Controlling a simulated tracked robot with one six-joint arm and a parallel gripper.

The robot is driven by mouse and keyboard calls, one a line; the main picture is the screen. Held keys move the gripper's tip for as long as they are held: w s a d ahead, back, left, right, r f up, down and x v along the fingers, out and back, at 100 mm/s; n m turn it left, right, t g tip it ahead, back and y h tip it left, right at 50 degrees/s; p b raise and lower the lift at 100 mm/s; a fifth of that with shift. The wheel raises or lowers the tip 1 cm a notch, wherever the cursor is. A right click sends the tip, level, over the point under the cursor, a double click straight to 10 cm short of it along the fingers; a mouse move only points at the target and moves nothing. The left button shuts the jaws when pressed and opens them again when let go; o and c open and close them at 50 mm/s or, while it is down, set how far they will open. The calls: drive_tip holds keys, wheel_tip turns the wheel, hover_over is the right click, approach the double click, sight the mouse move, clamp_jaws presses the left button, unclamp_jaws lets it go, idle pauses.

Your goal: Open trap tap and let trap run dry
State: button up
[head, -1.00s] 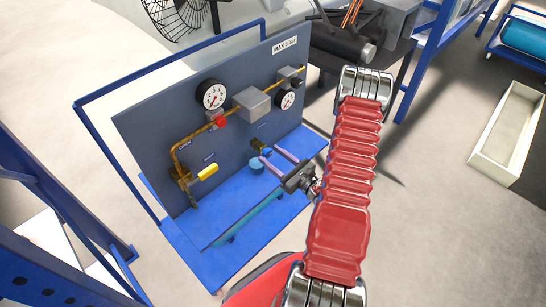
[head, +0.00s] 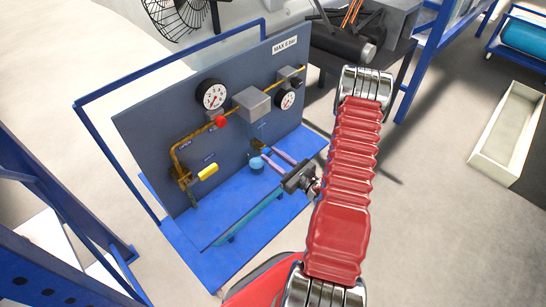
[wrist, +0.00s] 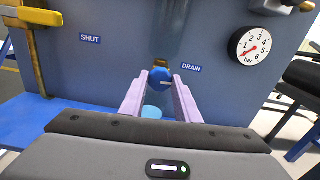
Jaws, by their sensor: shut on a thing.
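My gripper (head: 268,155) reaches to the lower middle of the grey-blue panel. A brass fitting (wrist: 160,63) shows just above the handle, beside the DRAIN label (wrist: 191,68). I cannot see whether any water runs.
A yellow lever (head: 208,171) on brass pipework, by the SHUT label (wrist: 90,39), is left of the tap. A red knob (head: 220,121) and gauges (head: 213,96) sit higher. The blue base (head: 225,225) spreads below; a blue rail (head: 150,75) frames the panel.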

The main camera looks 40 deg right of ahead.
drive_tip(key=shift+n, duration=0.7)
drive_tip(key=o, duration=1)
drive_tip(key=shift+o, duration=0.2)
drive_tip(key=shift+s, duration=0.1)
drive_tip(key=s+d, duration=0.2)
drive_tip(key=s, duration=1.1)
drive_tip(key=shift+s, duration=0.25)
